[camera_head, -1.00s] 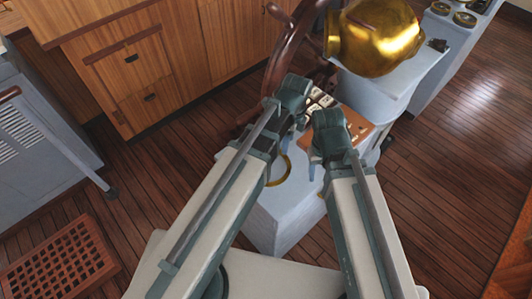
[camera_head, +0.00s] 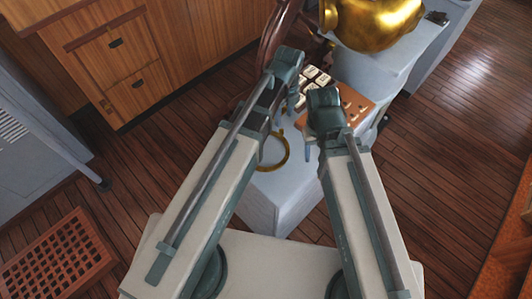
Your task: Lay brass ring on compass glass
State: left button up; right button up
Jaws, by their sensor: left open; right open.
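A thin brass ring (camera_head: 286,160) shows beside my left arm, over the near part of a pale grey pedestal top; my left arm hides part of its left side. My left gripper (camera_head: 296,100) is open, above and slightly right of the ring in the picture, near the white tiles. My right gripper (camera_head: 309,150) is open, just right of the ring, with a finger pointing down. Neither gripper visibly holds anything. I cannot make out a compass glass for certain. A large shiny brass housing (camera_head: 372,22) stands at the top, cut off by the picture edge.
An orange-brown board (camera_head: 357,104) with pegs and white tiles (camera_head: 316,76) lies behind the grippers. A dark wooden wheel (camera_head: 270,35) stands behind the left gripper. Wooden drawers (camera_head: 125,60) are at upper left, a grey cabinet (camera_head: 35,150) at left, a floor grating (camera_head: 60,255) at lower left.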

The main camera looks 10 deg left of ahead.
pick_arm(q)
notch_tip(320, 180, down, 4)
jog(key=b, duration=0.3)
jog(key=shift+f, duration=0.25)
pick_arm(e)
send_over(311, 176)
jog(key=f, duration=0.4)
jog(key=shift+a+f, duration=0.25)
jog(key=shift+f, duration=0.05)
pick_arm(q)
jog(key=f+b, duration=0.5)
jog(key=shift+w+a+f+b, duration=0.1)
jog(key=shift+w+a+b, duration=0.1)
jog(key=shift+b, duration=0.1)
pick_arm(e)
notch_tip(311, 176, down, 5)
jog(key=shift+f, duration=0.1)
pick_arm(q)
grip_shut()
